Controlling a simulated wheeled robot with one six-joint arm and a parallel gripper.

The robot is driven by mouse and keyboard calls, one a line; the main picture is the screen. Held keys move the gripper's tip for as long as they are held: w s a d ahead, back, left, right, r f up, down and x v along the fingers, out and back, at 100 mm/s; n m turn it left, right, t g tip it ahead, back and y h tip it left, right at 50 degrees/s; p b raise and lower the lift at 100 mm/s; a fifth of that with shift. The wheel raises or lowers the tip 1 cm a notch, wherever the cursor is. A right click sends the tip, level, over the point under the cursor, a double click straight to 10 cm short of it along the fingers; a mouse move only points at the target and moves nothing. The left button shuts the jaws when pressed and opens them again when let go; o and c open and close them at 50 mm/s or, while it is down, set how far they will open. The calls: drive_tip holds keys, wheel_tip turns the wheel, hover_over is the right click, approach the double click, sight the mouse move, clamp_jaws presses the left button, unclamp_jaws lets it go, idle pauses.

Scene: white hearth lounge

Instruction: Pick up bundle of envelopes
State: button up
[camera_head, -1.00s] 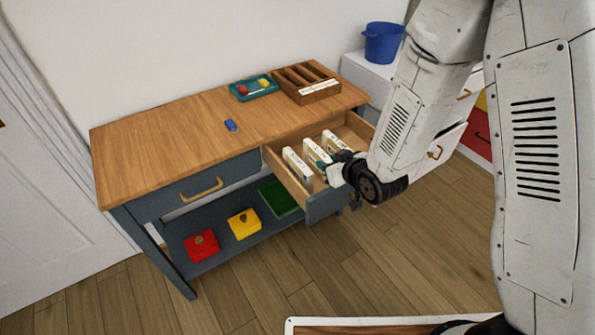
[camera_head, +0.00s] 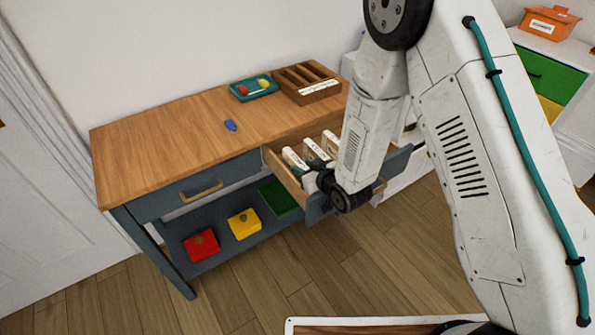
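Several white upright bundles stand in the open right drawer (camera_head: 281,176) of the wooden-topped desk. They look like envelope bundles: a left one (camera_head: 293,159), a middle one (camera_head: 315,151) and a right one (camera_head: 330,142). My gripper (camera_head: 314,180) is at the front of the drawer, low beside the left and middle bundles. Its fingers are small and partly hidden by my wrist, so I cannot tell whether they are open or touch a bundle. My arm hides the right part of the drawer.
The desk top (camera_head: 170,140) holds a blue small object (camera_head: 230,125), a teal tray (camera_head: 241,96) and a wooden sorter (camera_head: 300,93). Red (camera_head: 201,246) and yellow (camera_head: 243,224) boxes and a green tray (camera_head: 279,197) lie on the lower shelf. An orange bin (camera_head: 548,22) stands at right.

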clamp_jaws()
drive_tip(key=shift+r, duration=0.15)
